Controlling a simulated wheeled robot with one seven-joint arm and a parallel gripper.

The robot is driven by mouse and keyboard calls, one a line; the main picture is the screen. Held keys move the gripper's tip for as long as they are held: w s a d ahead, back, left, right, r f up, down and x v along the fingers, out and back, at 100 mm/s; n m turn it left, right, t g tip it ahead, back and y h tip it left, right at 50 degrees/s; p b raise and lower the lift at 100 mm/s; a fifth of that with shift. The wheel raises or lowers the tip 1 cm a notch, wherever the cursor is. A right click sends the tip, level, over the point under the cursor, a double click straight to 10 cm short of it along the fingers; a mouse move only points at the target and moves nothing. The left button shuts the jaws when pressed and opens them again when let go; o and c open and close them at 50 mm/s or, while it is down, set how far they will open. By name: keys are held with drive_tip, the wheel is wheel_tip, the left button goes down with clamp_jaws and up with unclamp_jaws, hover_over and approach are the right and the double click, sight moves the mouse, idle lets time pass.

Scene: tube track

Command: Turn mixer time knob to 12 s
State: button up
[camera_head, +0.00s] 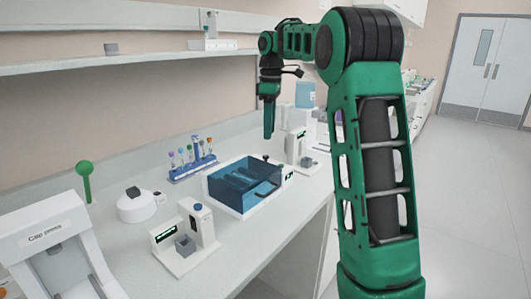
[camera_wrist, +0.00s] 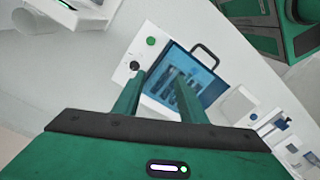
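My gripper (camera_head: 268,132) hangs down over the bench behind the blue-lidded bath. In the wrist view my gripper (camera_wrist: 160,76) has two green fingers, spread apart with nothing between them. A round white device (camera_head: 134,210) with a small dark cup on top, possibly the mixer, sits on the bench to the left, well apart from my gripper. Its time knob and setting are too small to tell. In the wrist view a black knob (camera_wrist: 134,65) and a green button (camera_wrist: 150,41) show on the white panel of the bath, near my left fingertip.
The blue-lidded bath (camera_head: 213,192) fills the middle of the bench. A tube rack (camera_head: 192,171), a white device with a display (camera_head: 187,243) and a cap press (camera_head: 45,238) stand nearby. A shelf (camera_head: 130,60) runs above.

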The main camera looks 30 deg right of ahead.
sight(265, 156)
drive_tip(key=w+d+n, duration=0.2)
drive_tip(key=w+n, duration=0.2)
drive_tip(key=w, duration=0.2)
wheel_tip(265, 156, down, 11)
drive_tip(key=shift+d+f, duration=0.1)
drive_tip(key=shift+f, duration=0.05)
